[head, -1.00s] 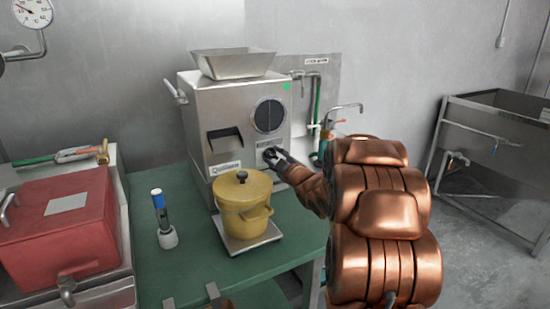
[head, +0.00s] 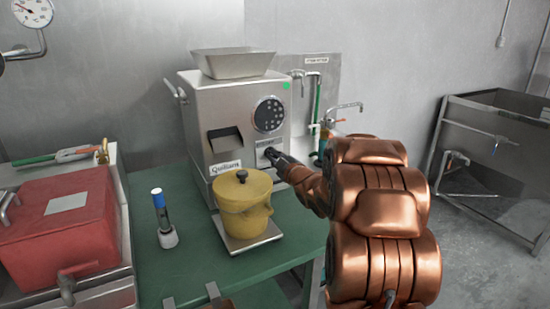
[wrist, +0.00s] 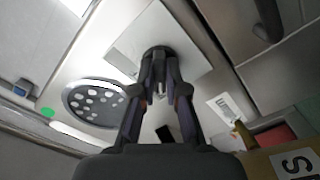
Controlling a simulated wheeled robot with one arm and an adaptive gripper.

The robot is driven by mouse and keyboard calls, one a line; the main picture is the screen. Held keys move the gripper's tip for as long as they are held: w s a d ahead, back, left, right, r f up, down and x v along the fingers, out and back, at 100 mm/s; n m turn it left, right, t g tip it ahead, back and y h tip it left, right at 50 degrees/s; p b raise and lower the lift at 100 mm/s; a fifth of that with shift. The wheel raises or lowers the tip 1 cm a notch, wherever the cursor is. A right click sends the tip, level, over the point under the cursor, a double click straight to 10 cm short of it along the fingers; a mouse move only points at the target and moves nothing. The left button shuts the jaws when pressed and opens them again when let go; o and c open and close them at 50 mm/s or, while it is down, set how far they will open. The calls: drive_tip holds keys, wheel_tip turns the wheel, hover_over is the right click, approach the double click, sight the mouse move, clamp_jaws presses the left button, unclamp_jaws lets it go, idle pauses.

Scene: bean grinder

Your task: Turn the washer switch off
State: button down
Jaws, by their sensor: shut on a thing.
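The metal grinder machine (head: 200,110) stands on the green table. Its front has a round dark plate with light holes (head: 268,115) and a small green spot (head: 286,85). Below the round plate is a pale switch plate (head: 264,143), with a dark round switch knob (wrist: 158,52) seen in the wrist view. My gripper (head: 273,155) reaches it from the right. In the wrist view, my gripper's fingers (wrist: 159,80) are closed in on the knob. The fingers hide part of the knob, and its exact setting cannot be made out.
A yellow lidded pot (head: 242,205) stands on a small scale (head: 250,240) just below my gripper. A blue-and-white tool (head: 163,215) stands left of it. A red box (head: 60,225) is at the left. A metal sink (head: 500,120) stands at the right.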

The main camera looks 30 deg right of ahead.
drive_tip(key=m+p, duration=0.2)
drive_tip(key=m, duration=0.2)
drive_tip(key=shift+r+m+p, duration=0.15)
drive_tip(key=shift+m+p, duration=0.15)
drive_tip(key=shift+p, duration=0.05)
drive_tip(key=m+p, duration=0.2)
drive_tip(key=m, duration=0.3)
drive_tip(key=shift+m, duration=0.3)
idle(0.4)
drive_tip(key=c, duration=1.2)
unclamp_jaws()
drive_tip(key=s, duration=0.7)
drive_tip(key=shift+s+a+f, duration=0.2)
drive_tip(key=shift+s+a, duration=0.05)
drive_tip(key=shift+a, duration=0.1)
